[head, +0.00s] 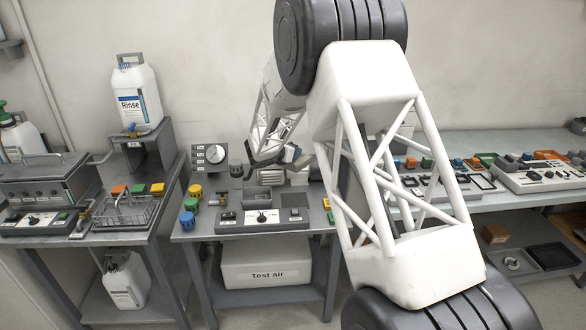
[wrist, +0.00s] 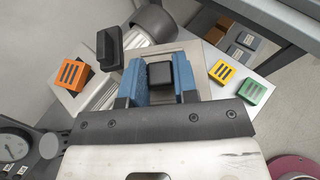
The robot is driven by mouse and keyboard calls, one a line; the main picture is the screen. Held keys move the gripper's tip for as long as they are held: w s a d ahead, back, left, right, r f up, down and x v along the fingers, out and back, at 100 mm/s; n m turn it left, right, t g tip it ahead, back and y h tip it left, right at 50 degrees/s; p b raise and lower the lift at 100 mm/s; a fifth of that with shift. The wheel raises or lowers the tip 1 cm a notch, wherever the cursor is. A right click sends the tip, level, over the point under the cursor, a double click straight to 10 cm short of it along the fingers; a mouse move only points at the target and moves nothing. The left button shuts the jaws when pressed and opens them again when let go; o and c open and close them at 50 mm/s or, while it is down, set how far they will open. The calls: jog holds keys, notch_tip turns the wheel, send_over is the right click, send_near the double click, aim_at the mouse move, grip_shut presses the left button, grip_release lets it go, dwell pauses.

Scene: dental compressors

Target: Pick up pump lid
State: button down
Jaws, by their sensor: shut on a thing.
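My gripper (wrist: 159,82) is shut on a dark block-shaped knob (wrist: 159,74) in the wrist view, with one blue finger on each side of it. The knob appears to be the handle of the pump lid, a flat light-grey plate (wrist: 197,54) showing behind the fingers. The fingers and palm hide much of the plate, and I cannot tell whether it rests on the pump or is clear of it. In the head view my gripper (head: 277,158) is low over the middle bench, above a pale ribbed part (head: 272,177). The lid is not clearly visible there.
In the wrist view, an orange slotted block (wrist: 73,74), a yellow one (wrist: 222,72) and a green one (wrist: 253,91) lie near the lid. A black upright part (wrist: 109,47) stands close left.

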notch_tip(320, 180, up, 10)
dwell(0.4)
dwell(0.4)
